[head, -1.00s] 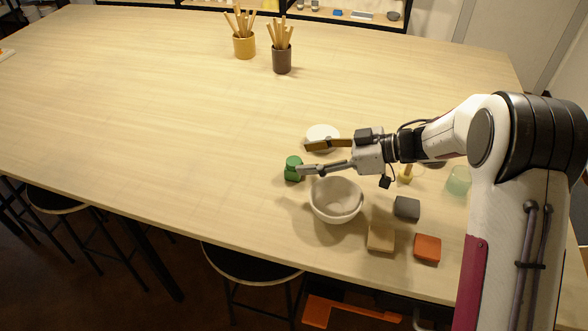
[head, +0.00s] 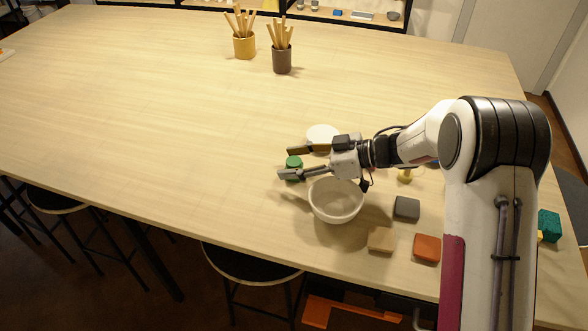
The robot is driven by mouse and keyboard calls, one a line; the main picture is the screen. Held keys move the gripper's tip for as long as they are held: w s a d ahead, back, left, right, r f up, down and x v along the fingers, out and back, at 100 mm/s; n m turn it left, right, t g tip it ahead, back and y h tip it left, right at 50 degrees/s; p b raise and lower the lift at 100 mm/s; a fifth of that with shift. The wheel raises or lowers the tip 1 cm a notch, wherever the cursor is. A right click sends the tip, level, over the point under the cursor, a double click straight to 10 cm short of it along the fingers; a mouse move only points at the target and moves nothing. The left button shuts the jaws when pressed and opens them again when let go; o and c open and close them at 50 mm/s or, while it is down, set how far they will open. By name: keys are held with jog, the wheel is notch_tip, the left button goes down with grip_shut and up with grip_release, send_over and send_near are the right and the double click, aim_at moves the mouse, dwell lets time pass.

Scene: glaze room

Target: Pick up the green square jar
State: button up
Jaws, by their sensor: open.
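The jar's lower body is mostly hidden behind the near finger. I cannot tell whether either finger touches it.
A white bowl (head: 336,201) stands just in front of my gripper, and a white round piece (head: 322,134) lies behind it. Grey (head: 407,207), tan (head: 381,240) and orange (head: 427,248) blocks lie at the right front. Two tool pots, yellow (head: 244,46) and dark (head: 282,60), stand far back.

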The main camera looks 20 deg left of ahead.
aim_at(294, 161)
dwell(0.4)
jog(key=c, duration=1.4)
jog(key=shift+o, duration=0.2)
jog(key=shift+r, duration=0.1)
jog(key=shift+r, duration=4.95)
